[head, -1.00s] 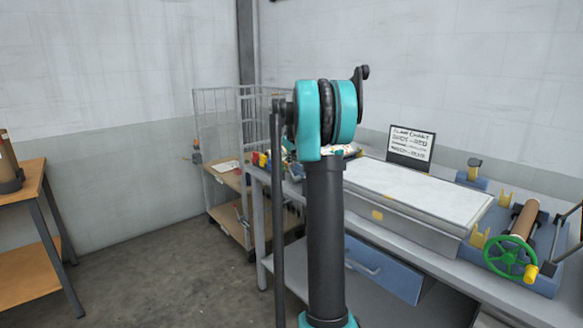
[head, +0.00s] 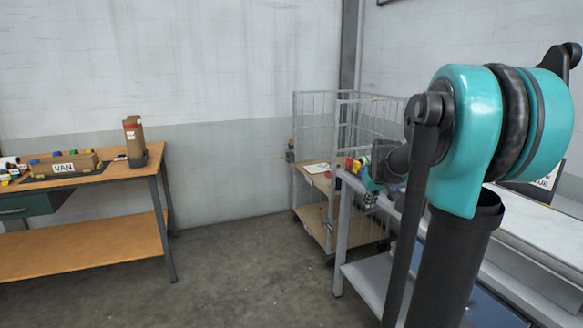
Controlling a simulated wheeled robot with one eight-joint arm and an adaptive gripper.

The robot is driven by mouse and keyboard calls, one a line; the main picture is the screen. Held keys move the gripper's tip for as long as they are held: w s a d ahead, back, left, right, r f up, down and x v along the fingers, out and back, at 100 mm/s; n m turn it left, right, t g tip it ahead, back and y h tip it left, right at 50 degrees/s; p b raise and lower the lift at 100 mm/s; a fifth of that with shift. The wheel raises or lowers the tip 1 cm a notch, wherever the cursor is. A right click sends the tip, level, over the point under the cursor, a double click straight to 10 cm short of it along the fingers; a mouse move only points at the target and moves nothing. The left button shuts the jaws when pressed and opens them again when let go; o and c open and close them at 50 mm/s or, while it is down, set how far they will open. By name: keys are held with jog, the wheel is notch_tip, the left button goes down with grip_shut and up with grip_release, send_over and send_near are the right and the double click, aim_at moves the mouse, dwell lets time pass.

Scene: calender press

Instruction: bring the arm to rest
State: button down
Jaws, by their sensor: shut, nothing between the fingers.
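My arm fills the right side of the head view, with a large teal elbow joint (head: 470,140) above a dark upright link (head: 450,265). A dark forearm part reaches left and away behind the joint to a small teal wrist (head: 366,176). My gripper (head: 370,200) shows small just below that wrist, in front of the bench end. It is shut and holds nothing. Its fingertips are too small to make out clearly, and most of the forearm is hidden behind the elbow.
A wire-sided trolley (head: 313,222) stands in the corner, left of the grey press bench (head: 350,270).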

jog(key=s+a+f, duration=0.3)
jog(key=s+f, duration=0.2)
jog(key=s, duration=0.5)
jog(key=s+a+f+m+g, duration=0.1)
jog(key=s+a+f, duration=0.2)
jog(key=s+f, duration=0.3)
jog(key=s+a+f, duration=0.3)
jog(key=s+f, duration=0.3)
jog(key=s, duration=0.7)
jog(key=shift+s+m+g+y, duration=0.3)
jog(key=shift+m+g, duration=0.1)
